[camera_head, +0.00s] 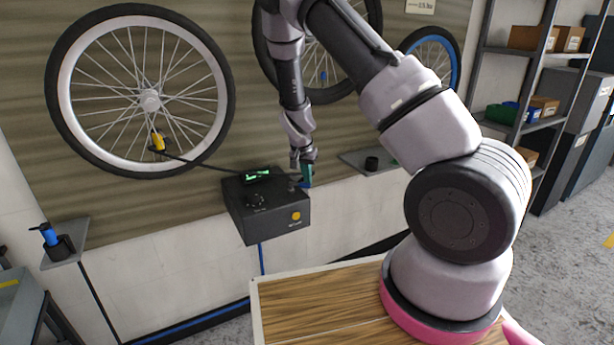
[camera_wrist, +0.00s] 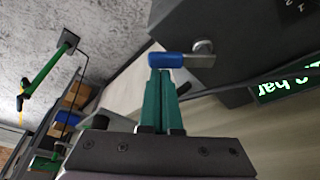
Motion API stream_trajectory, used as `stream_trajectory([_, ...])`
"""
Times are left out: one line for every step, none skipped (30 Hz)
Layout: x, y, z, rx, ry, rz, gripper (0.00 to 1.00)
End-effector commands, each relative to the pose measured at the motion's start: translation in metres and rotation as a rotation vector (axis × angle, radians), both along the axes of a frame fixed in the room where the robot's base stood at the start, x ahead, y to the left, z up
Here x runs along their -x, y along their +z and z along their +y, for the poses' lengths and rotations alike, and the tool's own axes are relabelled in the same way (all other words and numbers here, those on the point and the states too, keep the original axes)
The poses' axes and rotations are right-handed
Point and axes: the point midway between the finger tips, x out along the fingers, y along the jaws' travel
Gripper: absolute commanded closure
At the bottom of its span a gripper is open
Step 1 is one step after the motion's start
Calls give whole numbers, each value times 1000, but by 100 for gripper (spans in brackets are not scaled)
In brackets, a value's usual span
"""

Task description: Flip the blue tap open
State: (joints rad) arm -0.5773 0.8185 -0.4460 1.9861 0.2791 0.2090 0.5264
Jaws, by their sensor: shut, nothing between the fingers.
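The blue tap (camera_wrist: 168,60) is a small lever on a metal stub at the side of the dark box (camera_wrist: 240,35). In the head view the tap (camera_head: 304,185) shows as a small blue spot at the right side of the box (camera_head: 262,213). My gripper (camera_wrist: 160,72) has green fingers pressed together with nothing between them. Its fingertips are right at the blue lever in the wrist view; I cannot tell whether they touch it. In the head view my gripper (camera_head: 302,170) is just above the tap.
The box has a green lit display (camera_head: 257,175), a dial and a yellow button (camera_head: 296,216). A hose runs from it to a yellow clip (camera_head: 158,141) on a hanging wheel (camera_head: 140,100). A small wall shelf (camera_head: 358,160) is to the right. A wooden top (camera_head: 320,305) lies in front.

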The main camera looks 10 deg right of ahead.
Motion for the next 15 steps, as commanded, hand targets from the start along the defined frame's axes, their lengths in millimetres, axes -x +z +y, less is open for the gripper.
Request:
stream_trajectory([2,0,2,3,-38,0,100])
stream_trajectory([4,0,4,2,-66,0,100])
stream_trajectory([6,0,4,3,-104,0,100])
stream_trajectory([7,-1,5,3,-134,1,100])
stream_trajectory([8,-1,5,3,-162,0,100])
stream_trajectory([11,-1,6,3,-200,1,100])
stream_trajectory([12,0,7,3,-228,0,100])
stream_trajectory([13,0,8,2,-257,0,100])
stream_trajectory([15,-1,9,3,-294,1,100])
stream_trajectory([16,-1,10,3,-322,1,100])
stream_trajectory([17,-1,10,3,-350,0,100])
stream_trajectory([19,0,12,2,-384,-1,100])
stream_trajectory([20,0,12,3,-411,0,100])
stream_trajectory([21,-1,14,2,-436,-1,100])
stream_trajectory([22,0,14,2,-469,0,100])
